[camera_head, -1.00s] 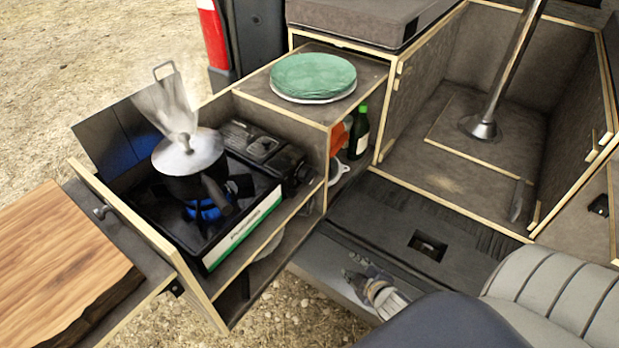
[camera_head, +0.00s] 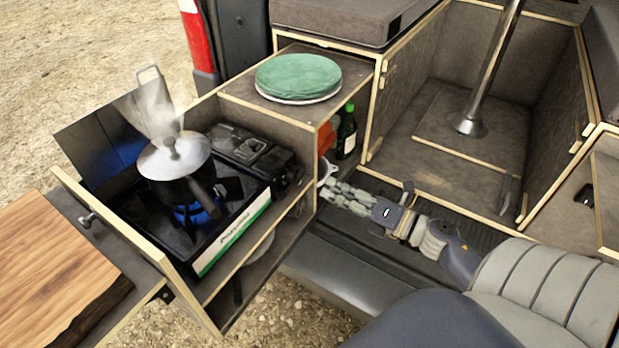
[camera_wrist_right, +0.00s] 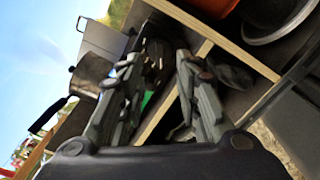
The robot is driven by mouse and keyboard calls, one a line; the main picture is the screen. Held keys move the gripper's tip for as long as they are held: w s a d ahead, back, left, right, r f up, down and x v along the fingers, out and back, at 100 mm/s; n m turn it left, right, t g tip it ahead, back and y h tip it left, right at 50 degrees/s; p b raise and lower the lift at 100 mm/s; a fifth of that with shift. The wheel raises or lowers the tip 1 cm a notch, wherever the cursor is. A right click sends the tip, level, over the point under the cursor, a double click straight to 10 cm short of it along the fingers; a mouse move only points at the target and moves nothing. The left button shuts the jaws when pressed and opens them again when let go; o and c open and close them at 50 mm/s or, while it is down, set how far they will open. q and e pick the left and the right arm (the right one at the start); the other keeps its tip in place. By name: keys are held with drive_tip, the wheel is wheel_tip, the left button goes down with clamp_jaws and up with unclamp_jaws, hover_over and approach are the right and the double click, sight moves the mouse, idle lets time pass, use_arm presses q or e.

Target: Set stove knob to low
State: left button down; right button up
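The camping stove (camera_head: 232,232) sits in the pull-out drawer, black with a white and green front strip. Its knob (camera_head: 292,176) is a small dark shape at the stove's right end; its setting is too small to read. A blue flame burns under a steaming pot (camera_head: 174,156). My right gripper (camera_head: 336,193) reaches in from the right, low beside the cabinet, its fingers pointing left towards the stove and apart from the knob. In the right wrist view the right gripper (camera_wrist_right: 158,64) has its two fingers spread with nothing held between them. My left gripper is not in view.
A green bottle (camera_head: 346,132) and an orange item (camera_head: 327,138) stand in the shelf just above my right gripper. The drawer's wooden edge (camera_head: 262,236) runs near it. A wooden board (camera_head: 50,270) lies at left.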

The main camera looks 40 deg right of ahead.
sight(303, 177)
drive_tip(key=p+x, duration=0.1)
drive_tip(key=x, duration=0.6)
drive_tip(key=shift+w+a, duration=0.15)
drive_tip(key=shift+w, duration=0.25)
clamp_jaws()
